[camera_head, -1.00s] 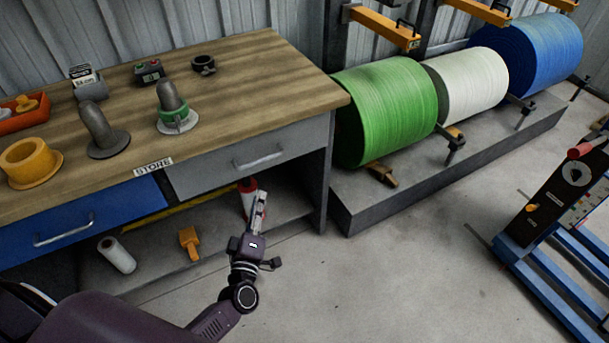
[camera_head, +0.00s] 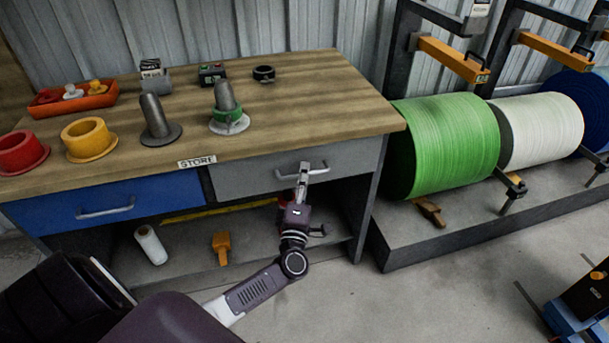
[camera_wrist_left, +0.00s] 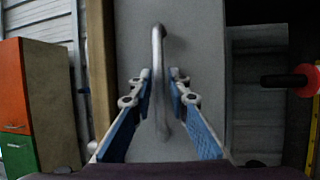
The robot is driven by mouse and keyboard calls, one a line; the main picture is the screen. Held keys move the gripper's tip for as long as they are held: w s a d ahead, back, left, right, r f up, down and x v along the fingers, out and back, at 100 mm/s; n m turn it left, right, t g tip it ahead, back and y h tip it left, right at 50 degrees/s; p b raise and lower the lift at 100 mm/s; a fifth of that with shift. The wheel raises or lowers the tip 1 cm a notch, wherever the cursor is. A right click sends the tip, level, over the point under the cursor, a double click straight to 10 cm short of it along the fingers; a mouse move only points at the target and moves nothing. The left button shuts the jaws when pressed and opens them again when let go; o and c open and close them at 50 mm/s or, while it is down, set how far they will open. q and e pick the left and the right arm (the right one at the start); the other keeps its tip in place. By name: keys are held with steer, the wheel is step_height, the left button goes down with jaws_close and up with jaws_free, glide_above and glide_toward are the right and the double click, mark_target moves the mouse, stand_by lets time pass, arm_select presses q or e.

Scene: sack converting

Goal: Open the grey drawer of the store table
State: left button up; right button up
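The grey drawer (camera_head: 240,180) is at the right of the store table's front (camera_head: 195,162) and looks shut. Its metal bar handle (camera_head: 319,169) is partly hidden by my left gripper (camera_head: 303,172) in the head view. In the left wrist view, the handle (camera_wrist_left: 158,45) runs between the two blue-padded fingers of the gripper (camera_wrist_left: 160,82). The fingers are apart, one on each side of the bar, with a gap showing. The drawer front (camera_wrist_left: 205,45) fills the middle behind them. My right gripper is not in view.
A blue drawer (camera_head: 140,195) is left of the grey one. A white roll (camera_head: 150,246) and an orange object (camera_head: 221,248) lie on the lower shelf. Green (camera_head: 450,140) and white rolls (camera_head: 540,128) stand to the right.

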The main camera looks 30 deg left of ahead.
arm_select(q)
steer(key=shift+c, duration=0.5)
jaws_close()
